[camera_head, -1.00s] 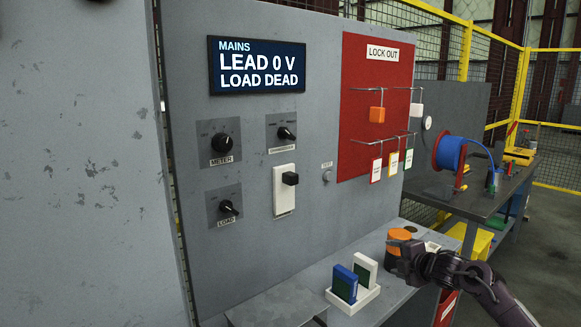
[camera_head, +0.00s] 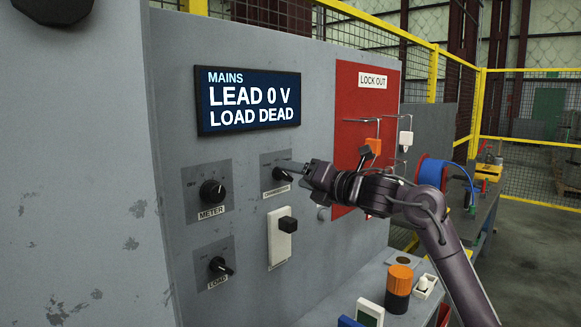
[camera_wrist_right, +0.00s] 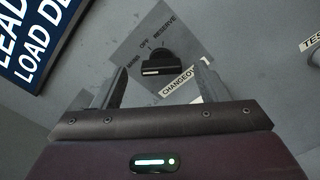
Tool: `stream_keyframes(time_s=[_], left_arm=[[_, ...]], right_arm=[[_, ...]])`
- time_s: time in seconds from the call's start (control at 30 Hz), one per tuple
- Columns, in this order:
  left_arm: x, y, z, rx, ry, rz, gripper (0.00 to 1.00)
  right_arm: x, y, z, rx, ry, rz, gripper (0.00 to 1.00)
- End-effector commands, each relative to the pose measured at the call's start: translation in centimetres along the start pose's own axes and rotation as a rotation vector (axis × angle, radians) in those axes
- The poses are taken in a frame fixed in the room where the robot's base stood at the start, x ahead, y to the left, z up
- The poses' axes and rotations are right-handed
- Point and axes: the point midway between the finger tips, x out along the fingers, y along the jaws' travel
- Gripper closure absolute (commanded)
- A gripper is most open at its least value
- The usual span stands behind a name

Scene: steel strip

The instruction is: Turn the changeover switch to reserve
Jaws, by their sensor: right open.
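The changeover switch is a black knob (camera_head: 281,174) on a grey plate of the upright panel, below the display. My left gripper is out of view.
The display (camera_head: 248,101) reads MAINS, LEAD 0 V, LOAD DEAD. A red lockout board (camera_head: 350,100) is at right. An orange-topped cylinder (camera_head: 400,276) stands on the shelf.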

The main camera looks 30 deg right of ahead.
Motion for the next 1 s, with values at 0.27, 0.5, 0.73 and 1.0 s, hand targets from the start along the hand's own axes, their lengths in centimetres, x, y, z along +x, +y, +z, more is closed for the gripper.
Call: stream_keyframes(time_s=[0.27,0.5,0.73,1.0], left_arm=[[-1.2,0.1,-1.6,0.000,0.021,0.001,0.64],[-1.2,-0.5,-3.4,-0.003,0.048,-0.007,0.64],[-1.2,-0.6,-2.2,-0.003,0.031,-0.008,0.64],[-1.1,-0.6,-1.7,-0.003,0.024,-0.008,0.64]], right_arm=[[2.4,0.0,0.1,0.003,-0.001,0.000,0.33],[2.4,-0.1,0.0,0.002,-0.001,-0.001,0.33],[2.4,-0.1,0.0,0.002,0.000,-0.001,0.63],[2.4,-0.1,0.0,0.009,0.000,-0.001,0.77]])
